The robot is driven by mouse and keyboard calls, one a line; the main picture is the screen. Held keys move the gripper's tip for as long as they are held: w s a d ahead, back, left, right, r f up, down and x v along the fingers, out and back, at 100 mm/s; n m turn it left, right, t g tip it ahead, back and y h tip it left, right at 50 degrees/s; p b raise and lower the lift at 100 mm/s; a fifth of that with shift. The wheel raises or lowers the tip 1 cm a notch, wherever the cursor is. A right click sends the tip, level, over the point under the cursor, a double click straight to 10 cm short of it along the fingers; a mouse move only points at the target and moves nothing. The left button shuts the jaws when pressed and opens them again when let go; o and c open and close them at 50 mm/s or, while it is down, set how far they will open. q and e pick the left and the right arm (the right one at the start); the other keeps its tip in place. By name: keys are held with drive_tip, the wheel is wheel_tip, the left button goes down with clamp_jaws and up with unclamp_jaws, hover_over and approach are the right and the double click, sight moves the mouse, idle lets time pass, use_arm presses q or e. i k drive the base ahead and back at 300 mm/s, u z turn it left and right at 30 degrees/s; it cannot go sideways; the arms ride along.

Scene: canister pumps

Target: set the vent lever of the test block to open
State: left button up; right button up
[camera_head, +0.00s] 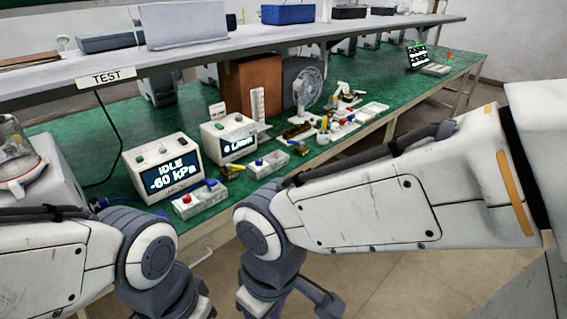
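A white display unit (163,167) on the green bench reads "IDLE -60 kPa". In front of it sits a low pale block (200,200) with a red knob (187,198) and a blue knob (211,183). This may be the test block; its vent lever and the lever's setting cannot be made out. My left gripper (204,306) and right gripper (290,303) are at the bottom edge, below the bench front and apart from the blocks. Both are mostly cut off, so their opening is unclear.
A second unit (229,139) reading a flow value stands right of the first. A fan (307,88), brown box (252,85) and small parts stand further along. A shelf (250,41) with a "TEST" label (106,78) overhangs the bench. Glassware (16,160) stands at left.

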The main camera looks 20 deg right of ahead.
sight(229, 165)
drive_tip(key=u, duration=0.1)
drive_tip(key=i, duration=1)
drive_tip(key=z, duration=0.4)
